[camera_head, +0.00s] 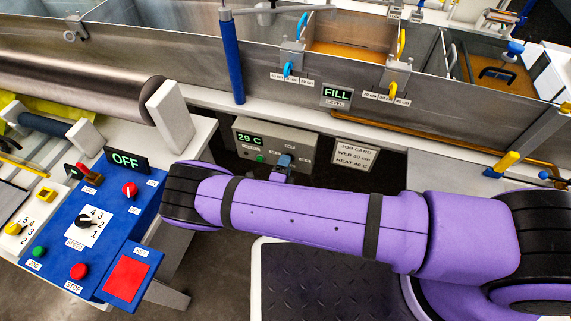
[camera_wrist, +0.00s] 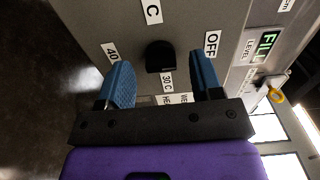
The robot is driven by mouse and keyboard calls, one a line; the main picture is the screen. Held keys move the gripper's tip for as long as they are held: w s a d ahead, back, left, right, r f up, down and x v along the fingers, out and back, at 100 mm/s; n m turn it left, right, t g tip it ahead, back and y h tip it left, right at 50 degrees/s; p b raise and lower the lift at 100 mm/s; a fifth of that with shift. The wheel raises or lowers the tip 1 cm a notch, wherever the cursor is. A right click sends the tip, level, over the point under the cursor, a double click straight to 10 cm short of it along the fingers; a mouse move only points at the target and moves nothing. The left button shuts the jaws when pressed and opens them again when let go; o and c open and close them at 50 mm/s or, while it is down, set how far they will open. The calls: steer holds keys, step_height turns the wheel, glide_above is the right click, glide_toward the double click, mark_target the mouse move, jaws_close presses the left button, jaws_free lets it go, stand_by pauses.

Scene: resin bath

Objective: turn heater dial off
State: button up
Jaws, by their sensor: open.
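The heater dial (camera_wrist: 159,55) is a small black knob on a grey panel in the wrist view. Labels around it include OFF at right, 40 at left and 30 C just below. I cannot tell which label it points to. My gripper (camera_wrist: 161,62) is open, with one blue finger on each side of the dial and a visible gap to it. In the head view, the grey heater box (camera_head: 246,131) shows a green 29 C display. My gripper (camera_head: 285,163) is at its front there and hides the dial.
A FILL level display (camera_head: 337,95) is on the metal bath wall above the heater box. A job card (camera_head: 354,153) stands right of the box. A blue control panel (camera_head: 62,225) showing OFF, with several buttons and knobs, is at left.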

steer(key=v, duration=1)
steer(key=w+d+r+m+g+h, duration=0.2)
steer(key=w+d+r+m+g, duration=0.15)
steer(key=r+m, duration=0.6)
steer(key=w+d+r+m+g+h, duration=0.1)
steer(key=w+d+r+m+g, duration=0.15)
steer(key=r+m+g, duration=0.65)
steer(key=w+d+r+m+g+h, duration=0.15)
steer(key=d+r+m, duration=0.3)
steer(key=r, duration=0.85)
steer(key=s+d+r+m+g+y, duration=0.1)
steer(key=s+d+r+m+y, duration=0.25)
steer(key=d+r+m, duration=0.65)
steer(key=s+d+r+m+g+y, duration=0.1)
steer(key=s+d+r+m+y, duration=0.35)
steer(key=r, duration=0.95)
steer(key=s+d+r+m+t+y, duration=0.1)
steer(key=s+d+r+m+t, duration=0.1)
steer(key=s+m, duration=0.4)
steer(key=s+d+r+m+t+y, duration=0.1)
steer(key=s+d+r+m, duration=0.3)
steer(key=s, duration=0.5)
step_height(320, 180, up, 2)
steer(key=m+t, duration=0.1)
steer(key=m, duration=0.1)
steer(key=shift+s+m+y, duration=0.35)
steer(key=shift+s, duration=0.05)
